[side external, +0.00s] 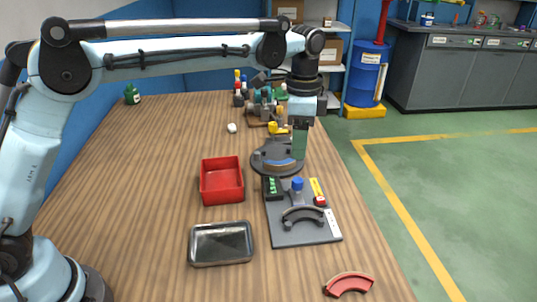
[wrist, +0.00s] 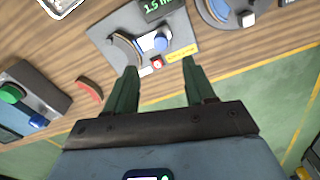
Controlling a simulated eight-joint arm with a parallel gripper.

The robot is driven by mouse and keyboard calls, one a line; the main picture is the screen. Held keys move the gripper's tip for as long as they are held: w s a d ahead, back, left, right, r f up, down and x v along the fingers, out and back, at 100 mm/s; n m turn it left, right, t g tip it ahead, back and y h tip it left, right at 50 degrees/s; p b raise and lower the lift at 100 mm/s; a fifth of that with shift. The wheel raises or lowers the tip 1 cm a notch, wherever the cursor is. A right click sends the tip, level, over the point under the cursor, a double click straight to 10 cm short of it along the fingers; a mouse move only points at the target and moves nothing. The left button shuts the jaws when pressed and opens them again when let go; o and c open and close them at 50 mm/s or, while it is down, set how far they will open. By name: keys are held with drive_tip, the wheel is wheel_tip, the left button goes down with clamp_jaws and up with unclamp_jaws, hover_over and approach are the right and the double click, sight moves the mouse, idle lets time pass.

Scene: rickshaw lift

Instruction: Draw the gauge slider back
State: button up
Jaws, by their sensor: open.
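A grey gauge plate (side external: 290,234) lies on the wooden table; it also shows in the wrist view (wrist: 108,32). It bears a blue-capped knob (side external: 297,184), a dark curved piece (side external: 303,214), a red part (side external: 320,201) and a green display (side external: 272,187). The blue-capped knob appears in the wrist view (wrist: 158,42) too. I cannot tell for sure which part is the slider. My gripper (wrist: 159,64) is open and empty, its green fingers pointing down. In the side view my gripper (side external: 300,155) hangs above and behind the plate, apart from the knob.
A round grey stand (side external: 262,168) with a blue arc sits just behind the plate. A red bin (side external: 221,197) and a metal tray (side external: 221,244) stand to the left. A red curved piece (side external: 348,284) lies near the front right edge. Bare table lies further left.

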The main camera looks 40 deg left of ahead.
sight(296, 180)
wheel_tip(296, 180, down, 10)
idle(0.4)
clamp_jaws()
idle(0.3)
